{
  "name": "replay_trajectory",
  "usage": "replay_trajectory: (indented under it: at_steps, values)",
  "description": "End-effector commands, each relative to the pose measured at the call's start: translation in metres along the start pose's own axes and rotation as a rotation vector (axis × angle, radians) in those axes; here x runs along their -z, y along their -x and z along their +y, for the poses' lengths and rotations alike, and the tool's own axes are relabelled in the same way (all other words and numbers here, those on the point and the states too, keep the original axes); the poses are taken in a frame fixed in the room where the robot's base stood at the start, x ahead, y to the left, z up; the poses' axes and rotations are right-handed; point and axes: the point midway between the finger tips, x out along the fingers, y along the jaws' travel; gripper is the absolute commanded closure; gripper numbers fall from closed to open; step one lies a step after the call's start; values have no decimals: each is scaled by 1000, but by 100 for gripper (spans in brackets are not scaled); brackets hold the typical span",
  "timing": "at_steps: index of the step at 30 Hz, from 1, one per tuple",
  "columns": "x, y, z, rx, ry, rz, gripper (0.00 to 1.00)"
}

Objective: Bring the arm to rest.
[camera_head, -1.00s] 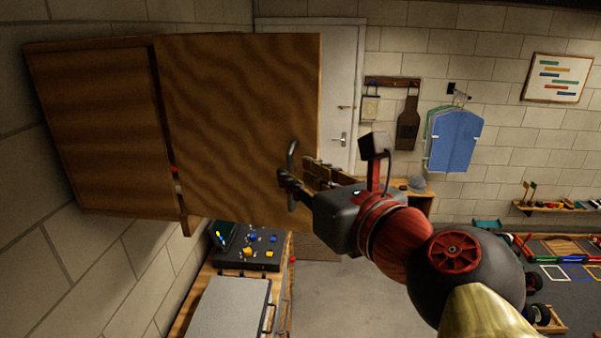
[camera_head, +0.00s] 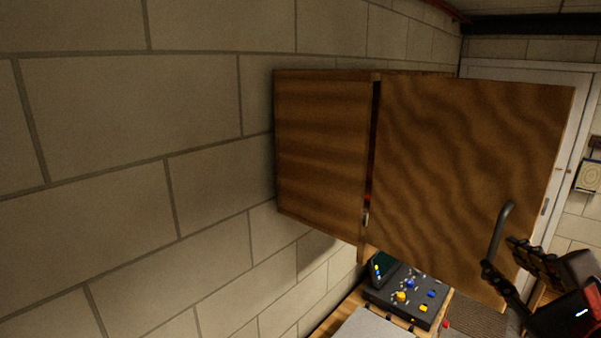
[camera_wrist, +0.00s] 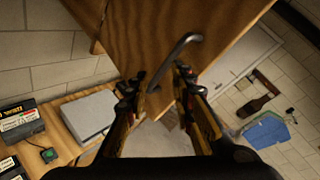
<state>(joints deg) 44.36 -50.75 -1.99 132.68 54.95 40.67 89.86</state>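My gripper (camera_head: 500,256) is at the lower right in the head view, beside the bar handle (camera_head: 501,228) of a wooden cabinet door (camera_head: 460,170). The door stands swung out from the wall cabinet (camera_head: 320,150). In the wrist view my gripper (camera_wrist: 157,84) has its two fingers apart. The dark curved handle (camera_wrist: 172,58) shows at the fingertips, running between them, with its lower end close to the left finger. I cannot tell whether a finger touches it. Most of my arm is outside the head view.
Below the cabinet is a wooden bench with a control box (camera_head: 408,295) with coloured knobs and a grey lidded case (camera_wrist: 90,113). A block wall (camera_head: 120,130) fills the left.

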Motion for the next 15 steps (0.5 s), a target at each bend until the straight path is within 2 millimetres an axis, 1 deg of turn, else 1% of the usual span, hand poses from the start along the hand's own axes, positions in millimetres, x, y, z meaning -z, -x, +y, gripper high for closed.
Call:
replay_trajectory:
  at_steps: [1,4,8,9,11,12,14,15]
  values:
    - [10,-2,4,-15,121,29,75]
    - [35,-5,16,-66,388,89,75]
    - [81,-13,46,-187,765,142,75]
    - [96,-16,58,-234,889,149,75]
    - [123,-20,78,-317,1082,150,75]
    - [142,-22,93,-379,1214,142,75]
    - [172,-27,118,-479,1418,116,75]
    - [194,-29,136,-550,1555,87,75]
